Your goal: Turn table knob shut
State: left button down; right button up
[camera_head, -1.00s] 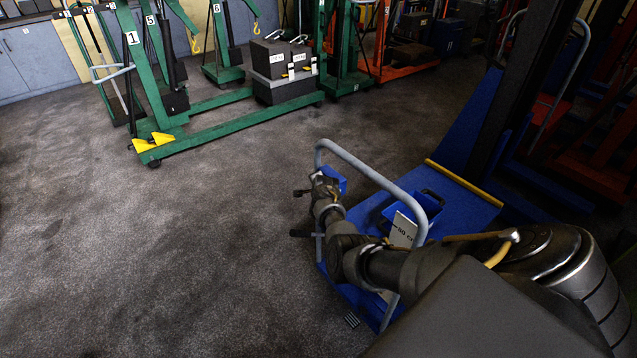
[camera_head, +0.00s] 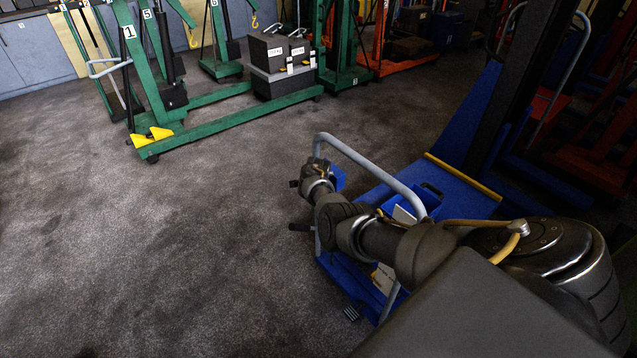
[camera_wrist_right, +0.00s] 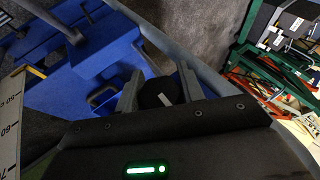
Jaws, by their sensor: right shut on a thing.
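The table knob (camera_wrist_right: 160,94) is round and black with a white pointer line, in the right wrist view. My right gripper (camera_wrist_right: 155,90) is shut on it, one grey finger on each side. In the head view my right arm reaches over the blue lift table (camera_head: 465,192), and its wrist is beside a small blue housing (camera_head: 338,178) near the grey push handle (camera_head: 372,160). The knob and fingertips are hidden there behind my wrist. My left gripper is not in view.
A white scale plate with numbers (camera_wrist_right: 10,125) stands at the left in the right wrist view. A green hoist frame (camera_head: 215,122) with grey weight boxes (camera_head: 283,65) stands farther back. The floor to the left of the blue table is clear.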

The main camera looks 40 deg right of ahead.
jog(key=o, duration=1)
jog(key=shift+c, duration=0.2)
jog(key=shift+s+a+r+p, duration=0.25)
jog(key=shift+r+p, duration=0.15)
jog(key=shift+r, duration=0.1)
jog(key=p+v, duration=0.2)
jog(key=v, duration=0.7)
jog(key=shift+s+r, duration=0.15)
jog(key=shift+r, duration=0.05)
jog(key=shift+a+f, duration=0.1)
jog(key=shift+a, duration=0.05)
